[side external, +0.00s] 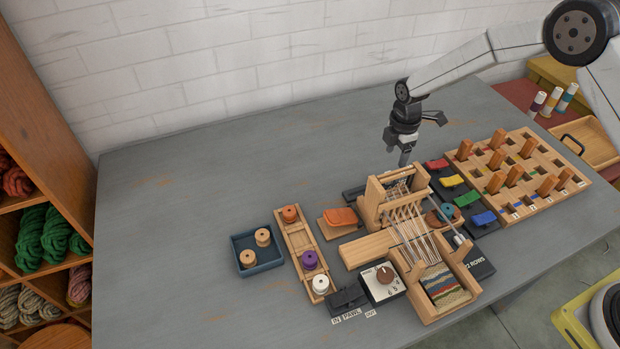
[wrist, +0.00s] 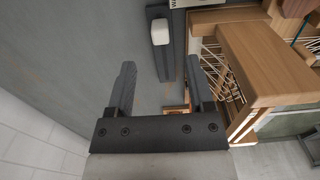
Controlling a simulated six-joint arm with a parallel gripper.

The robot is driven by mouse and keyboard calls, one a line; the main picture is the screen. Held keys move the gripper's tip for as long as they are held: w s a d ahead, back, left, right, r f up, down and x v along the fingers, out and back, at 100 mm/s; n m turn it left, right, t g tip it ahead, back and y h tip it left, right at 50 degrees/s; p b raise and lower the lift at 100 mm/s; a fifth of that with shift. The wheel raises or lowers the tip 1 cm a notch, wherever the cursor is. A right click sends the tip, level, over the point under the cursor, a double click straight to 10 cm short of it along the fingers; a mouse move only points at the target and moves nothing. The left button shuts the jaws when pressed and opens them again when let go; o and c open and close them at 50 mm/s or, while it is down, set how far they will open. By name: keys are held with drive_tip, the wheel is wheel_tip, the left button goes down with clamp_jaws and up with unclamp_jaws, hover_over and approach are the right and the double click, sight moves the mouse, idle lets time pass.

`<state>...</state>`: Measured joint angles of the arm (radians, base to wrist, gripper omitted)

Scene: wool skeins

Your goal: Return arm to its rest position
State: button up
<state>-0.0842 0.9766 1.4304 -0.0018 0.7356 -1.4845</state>
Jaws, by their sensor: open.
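Below and beyond the fingers are the grey table and a dark bar with a white block (wrist: 160,32). The loom's wooden frame (wrist: 245,50) stands just right of the fingers in the wrist view. I cannot tell the exact height of the gripper over the loom.
A pegboard (side external: 560,190) with upright wooden pegs stands right of the loom, past several coloured levers (side external: 452,181). A spool rack (side external: 297,242) and a blue tray (side external: 240,270) with spools lie left. The table's back left (side external: 230,170) is clear.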

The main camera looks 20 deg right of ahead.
drive_tip(key=shift+r, duration=0.1)
drive_tip(key=shift+s+r+m, duration=0.2)
drive_tip(key=shift+r+m, duration=0.25)
drive_tip(key=shift+m, duration=0.15)
drive_tip(key=s+d+r+m+t+y, duration=0.1)
drive_tip(key=s+d+r+m+t, duration=0.1)
drive_tip(key=s+r+m, duration=0.6)
drive_tip(key=s+d+r+m, duration=0.1)
drive_tip(key=s+m, duration=0.3)
drive_tip(key=s, duration=0.4)
drive_tip(key=s+d+r+m+h, duration=0.1)
drive_tip(key=s+r+m, duration=0.2)
drive_tip(key=s, duration=0.5)
drive_tip(key=shift+s+d+m+t, duration=0.2)
drive_tip(key=shift+m+t, duration=0.1)
drive_tip(key=shift+m, duration=0.6)
